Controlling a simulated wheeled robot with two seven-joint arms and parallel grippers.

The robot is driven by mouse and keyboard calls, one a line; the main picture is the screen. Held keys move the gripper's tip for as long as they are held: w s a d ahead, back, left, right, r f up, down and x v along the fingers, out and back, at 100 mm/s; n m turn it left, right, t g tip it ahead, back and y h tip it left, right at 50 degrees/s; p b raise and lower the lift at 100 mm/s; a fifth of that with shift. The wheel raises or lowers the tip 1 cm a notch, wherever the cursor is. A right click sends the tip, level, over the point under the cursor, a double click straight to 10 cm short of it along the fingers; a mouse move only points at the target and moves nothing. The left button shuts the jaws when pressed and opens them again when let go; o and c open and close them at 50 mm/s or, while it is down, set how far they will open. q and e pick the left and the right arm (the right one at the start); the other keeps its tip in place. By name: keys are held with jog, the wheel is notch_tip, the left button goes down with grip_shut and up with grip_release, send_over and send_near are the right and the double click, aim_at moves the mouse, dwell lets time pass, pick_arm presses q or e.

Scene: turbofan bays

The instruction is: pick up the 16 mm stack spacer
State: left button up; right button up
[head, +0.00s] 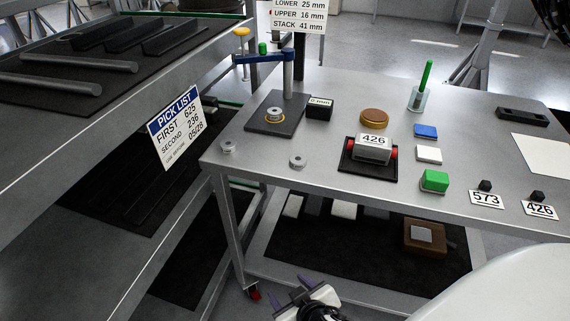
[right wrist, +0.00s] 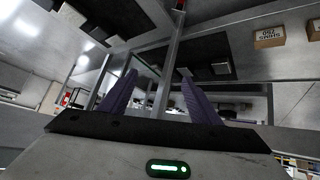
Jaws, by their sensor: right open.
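Small grey ring-shaped spacers show in the head view. One spacer (head: 227,147) lies at the table's left corner and another spacer (head: 297,161) lies near its front edge. A third grey ring (head: 274,113) sits on the dark base of the blue-armed stand. I cannot read sizes on them, so I cannot tell which is the 16 mm one. My right gripper (head: 291,294) is at the bottom of the head view, below and in front of the table, apart from the spacers. Its purple fingers are open and empty in the right wrist view (right wrist: 158,80). My left gripper is not in view.
A sign (head: 298,14) reads lower 25 mm, upper 16 mm, stack 41 mm. The stand (head: 288,75) rises behind the spacers. A black block (head: 319,111) and a 426 display (head: 373,148) stand to the right. The table's front edge and lower shelf lie near my right gripper.

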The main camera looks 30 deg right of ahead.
jog(key=w+d+r+m+t+h, duration=0.3)
jog(key=w+d+r+h, duration=0.25)
jog(key=w+r, duration=0.3)
jog(key=m+t+h+b, duration=0.1)
jog(key=m+t+h, duration=0.1)
jog(key=m+h, duration=0.15)
send_near(298, 164)
jog(key=f, duration=0.2)
jog(key=shift+m, duration=0.55)
jog(key=w+d, duration=0.1)
jog(key=w+d+r, duration=0.1)
jog(key=w, duration=0.1)
jog(key=shift+w+d+r+p, duration=0.35)
jog(key=shift+d, duration=0.05)
jog(key=shift+p+x, duration=0.45)
jog(key=shift+x, duration=2.5)
jog(key=c, duration=1.3)
